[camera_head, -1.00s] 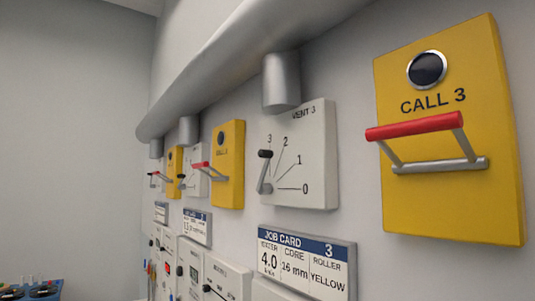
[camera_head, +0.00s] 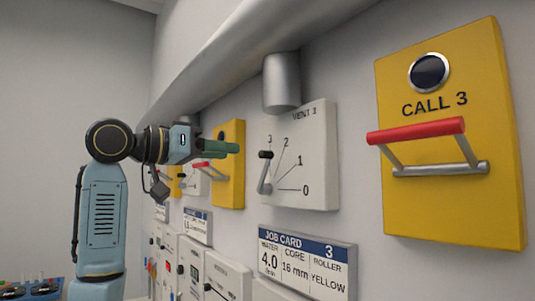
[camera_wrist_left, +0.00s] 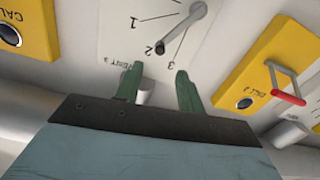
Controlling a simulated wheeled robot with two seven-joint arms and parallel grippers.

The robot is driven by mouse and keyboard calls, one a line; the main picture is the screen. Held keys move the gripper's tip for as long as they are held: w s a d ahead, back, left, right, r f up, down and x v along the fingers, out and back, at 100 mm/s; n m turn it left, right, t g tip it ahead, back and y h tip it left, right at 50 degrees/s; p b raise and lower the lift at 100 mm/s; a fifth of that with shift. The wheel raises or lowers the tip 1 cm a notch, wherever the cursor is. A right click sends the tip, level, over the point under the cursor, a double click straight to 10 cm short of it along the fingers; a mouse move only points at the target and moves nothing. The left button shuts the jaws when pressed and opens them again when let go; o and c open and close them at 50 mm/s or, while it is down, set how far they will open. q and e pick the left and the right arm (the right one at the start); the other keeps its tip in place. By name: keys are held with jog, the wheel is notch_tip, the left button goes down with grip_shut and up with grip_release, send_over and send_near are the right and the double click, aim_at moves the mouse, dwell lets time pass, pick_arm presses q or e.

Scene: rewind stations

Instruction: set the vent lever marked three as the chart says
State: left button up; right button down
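The vent 3 panel (camera_head: 323,150) is a white plate marked 0 to 3. Its grey lever (camera_head: 264,176) has a black knob and stands nearly upright, the knob just below the 3 mark. In the left wrist view the lever (camera_wrist_left: 180,29) shows upside down, its knob between the 2 and 3 marks. My left gripper (camera_head: 234,148) has green fingers and is left of the lever in the head view, apart from it. In the wrist view the gripper (camera_wrist_left: 160,69) is open and empty, the knob just beyond its fingertips. No chart can be made out. My right gripper is out of view.
The yellow CALL 3 panel (camera_head: 455,210) with a red-barred handle (camera_head: 416,129) is at right. Another yellow panel (camera_head: 229,188) is behind my left gripper. A job card (camera_head: 307,264) hangs below the vent panel. A grey pipe stub (camera_head: 281,82) sits above it.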

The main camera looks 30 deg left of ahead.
aim_at(259, 153)
pick_arm(q)
jog(key=p+x, duration=0.3)
jog(key=x, duration=0.7)
jog(key=shift+w, duration=0.1)
jog(key=shift+x, duration=0.8)
grip_shut()
jog(key=shift+f, duration=0.1)
